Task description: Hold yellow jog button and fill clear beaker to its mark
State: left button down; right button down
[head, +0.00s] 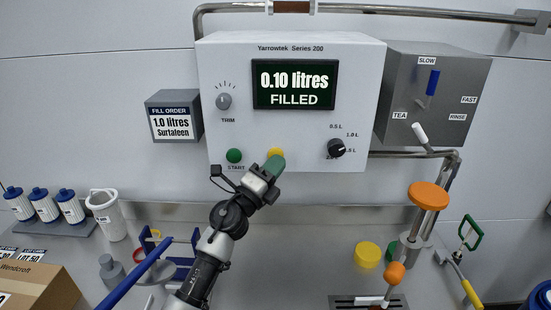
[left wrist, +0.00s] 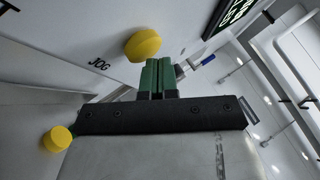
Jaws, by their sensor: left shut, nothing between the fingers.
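The yellow jog button (head: 276,153) is on the lower front of the white control box (head: 230,70). In the left wrist view the button (left wrist: 143,45) stands out beside the word JOG. My left gripper (head: 274,166) has green fingers, shut and empty, and its tips are at the button. In the left wrist view the fingertips (left wrist: 158,65) are right beside the button; I cannot tell whether they touch it. The display (head: 294,85) reads 0.10 litres FILLED. I cannot clearly make out a clear beaker or its mark. My right gripper is not in view.
A fill order sign (head: 173,122) reads 1.0 litres Surtaleen. A green START button (head: 234,155) and a black dial (head: 336,148) flank the jog button. A white jug (head: 106,215) stands left. A yellow cylinder (head: 368,254) and an orange-topped post (head: 428,196) stand right.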

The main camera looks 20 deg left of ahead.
pick_arm(q)
jog(key=shift+s, duration=0.15)
jog(key=shift+s+d+p, duration=0.25)
jog(key=shift+s+p, duration=0.25)
jog(key=shift+s, duration=0.3)
jog(key=s+p, duration=0.1)
jog(key=s, duration=0.1)
jog(key=s+d+p, duration=0.1)
jog(key=s, duration=0.1)
jog(key=shift+s+d, duration=0.2)
jog(key=shift+s, duration=0.2)
dwell(1.1)
